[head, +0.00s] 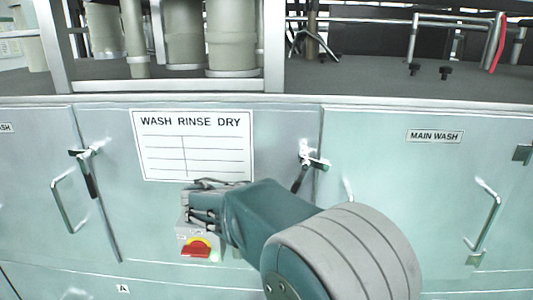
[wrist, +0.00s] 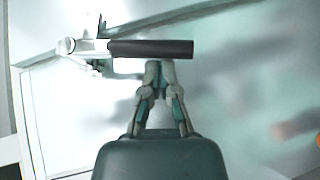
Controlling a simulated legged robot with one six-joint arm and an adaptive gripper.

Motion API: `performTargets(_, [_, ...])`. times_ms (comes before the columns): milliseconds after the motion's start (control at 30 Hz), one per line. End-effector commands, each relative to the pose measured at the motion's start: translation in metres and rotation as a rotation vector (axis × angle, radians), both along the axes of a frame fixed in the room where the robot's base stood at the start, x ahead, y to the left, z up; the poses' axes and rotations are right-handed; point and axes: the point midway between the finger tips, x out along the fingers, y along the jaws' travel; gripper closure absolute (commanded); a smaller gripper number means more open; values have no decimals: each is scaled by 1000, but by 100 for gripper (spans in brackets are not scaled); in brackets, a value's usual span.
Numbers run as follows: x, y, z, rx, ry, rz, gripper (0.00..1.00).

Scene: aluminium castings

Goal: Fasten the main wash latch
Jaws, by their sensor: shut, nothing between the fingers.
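The main wash latch (head: 309,158) is a bright metal toggle clamp at the seam left of the main wash door (head: 405,185). Its dark grip handle (head: 298,179) hangs down and slightly left. In the wrist view the latch's metal body (wrist: 86,46) is at upper left and its dark handle (wrist: 150,48) points right. My gripper (wrist: 158,68) is shut and empty, its fingertips just under the handle in that view, beside it rather than around it. I cannot tell whether they touch it. In the head view my arm's end is below and left of the latch.
A similar latch (head: 86,163) and a bar handle (head: 67,203) are on the left. The main wash door has a bar handle (head: 486,216) at right.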

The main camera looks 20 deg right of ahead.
Motion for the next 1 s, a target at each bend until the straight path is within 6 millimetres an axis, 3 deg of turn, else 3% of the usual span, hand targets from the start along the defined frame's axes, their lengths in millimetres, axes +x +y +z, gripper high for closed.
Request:
performTargets(267, [-5,-15,-10,-180,62,-2,100])
performTargets(1000, [-8,-24,-13,-171,56,-1,100])
